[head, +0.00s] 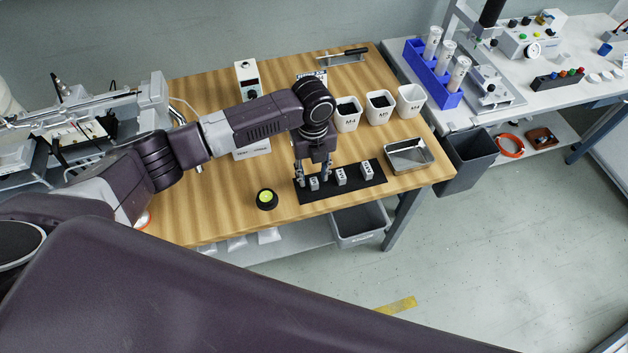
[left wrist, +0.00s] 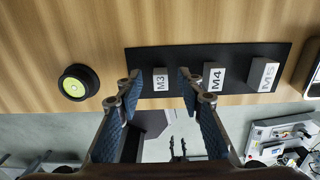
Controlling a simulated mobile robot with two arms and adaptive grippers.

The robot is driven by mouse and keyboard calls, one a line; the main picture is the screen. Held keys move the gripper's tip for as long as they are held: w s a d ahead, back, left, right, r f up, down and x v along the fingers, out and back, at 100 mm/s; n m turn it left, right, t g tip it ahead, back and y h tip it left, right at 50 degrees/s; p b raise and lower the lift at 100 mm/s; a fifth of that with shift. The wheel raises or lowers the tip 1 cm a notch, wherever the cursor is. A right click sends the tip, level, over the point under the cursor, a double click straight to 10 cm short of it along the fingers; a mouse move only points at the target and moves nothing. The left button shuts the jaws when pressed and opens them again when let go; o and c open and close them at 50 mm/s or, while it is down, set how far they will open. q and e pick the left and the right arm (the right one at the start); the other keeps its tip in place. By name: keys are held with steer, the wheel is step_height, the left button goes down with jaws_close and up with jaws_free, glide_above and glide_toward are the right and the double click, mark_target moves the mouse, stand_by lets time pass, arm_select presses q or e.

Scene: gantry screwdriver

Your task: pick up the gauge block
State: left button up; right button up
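Three small grey gauge blocks stand in a row on a black mat (head: 330,194); the mat also shows in the left wrist view (left wrist: 190,58). They are marked M3 (left wrist: 160,80), M4 (left wrist: 214,76) and M5 (left wrist: 263,75). In the head view the M3 block (head: 314,184) is leftmost, then M4 (head: 341,177) and M5 (head: 367,173). My left gripper (head: 313,180) points down at the M3 block. In the left wrist view its open fingers (left wrist: 158,84) are on either side of that block, with gaps showing on both sides. My right gripper is not in view.
A black round item with a yellow-green top (head: 266,199) sits left of the mat. A metal tray (head: 409,156) stands to the right. White bins (head: 347,119) stand behind, with a white device (head: 247,78) at the back left. The table's front edge is close to the mat.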

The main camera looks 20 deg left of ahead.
arm_select(q)
steer(key=shift+f, duration=0.7)
jaws_close()
steer(key=shift+r, duration=0.15)
